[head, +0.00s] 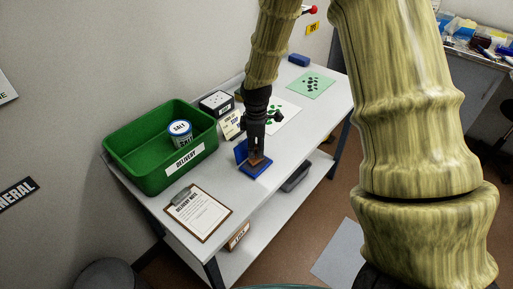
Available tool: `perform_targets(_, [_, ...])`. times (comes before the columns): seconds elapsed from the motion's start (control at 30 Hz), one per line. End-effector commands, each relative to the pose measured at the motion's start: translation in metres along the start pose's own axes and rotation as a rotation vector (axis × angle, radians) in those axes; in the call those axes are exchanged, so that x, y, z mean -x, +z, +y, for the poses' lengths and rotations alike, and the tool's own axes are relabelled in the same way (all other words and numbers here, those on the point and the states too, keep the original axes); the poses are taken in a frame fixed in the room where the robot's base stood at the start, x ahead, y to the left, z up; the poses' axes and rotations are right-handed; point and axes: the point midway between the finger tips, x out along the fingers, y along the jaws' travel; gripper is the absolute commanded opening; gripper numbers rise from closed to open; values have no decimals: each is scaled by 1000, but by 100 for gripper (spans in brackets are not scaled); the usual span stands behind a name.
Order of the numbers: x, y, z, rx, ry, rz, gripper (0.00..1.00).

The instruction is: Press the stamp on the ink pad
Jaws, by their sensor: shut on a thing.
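My gripper (257,145) is in the head view, pointing down over the bench. It is shut on the stamp (257,161), a small brown block. The blue ink pad (254,172) lies on the bench right under the stamp, with its blue lid (240,151) standing up at the left. The stamp is at or just above the pad; I cannot tell whether they touch. My gripper hides the upper part of the stamp.
A green delivery bin (135,168) holding a salt can (180,133) stands at the left. A clipboard (198,212) lies in front. A black box (216,103), a small card (232,125), white and green sheets (311,84) and a blue block (299,60) are farther back.

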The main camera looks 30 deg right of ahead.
Motion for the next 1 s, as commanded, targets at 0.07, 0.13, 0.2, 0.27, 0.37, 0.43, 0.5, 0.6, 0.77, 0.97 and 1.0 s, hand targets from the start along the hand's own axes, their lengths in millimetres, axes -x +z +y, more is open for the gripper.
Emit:
perform_targets(0.07, [8,0,0,0,0,0,4])
perform_targets(0.13, [12,0,0,0,0,0,4])
perform_targets(0.2, [17,0,0,0,0,0,4])
perform_targets(0.27, [20,0,0,0,0,0,4])
perform_targets(0.37, [26,0,0,0,0,0,4])
perform_targets(0.43, [30,0,0,0,0,0,4])
perform_targets(0.5, [35,0,0,0,0,0,4])
perform_targets(0.6, [41,0,0,0,1,1,4])
perform_targets(0.77, [49,0,0,-1,1,1,4])
perform_targets(0.97, [49,0,0,-1,0,0,4])
perform_targets(1.0, [49,0,0,-1,0,0,4])
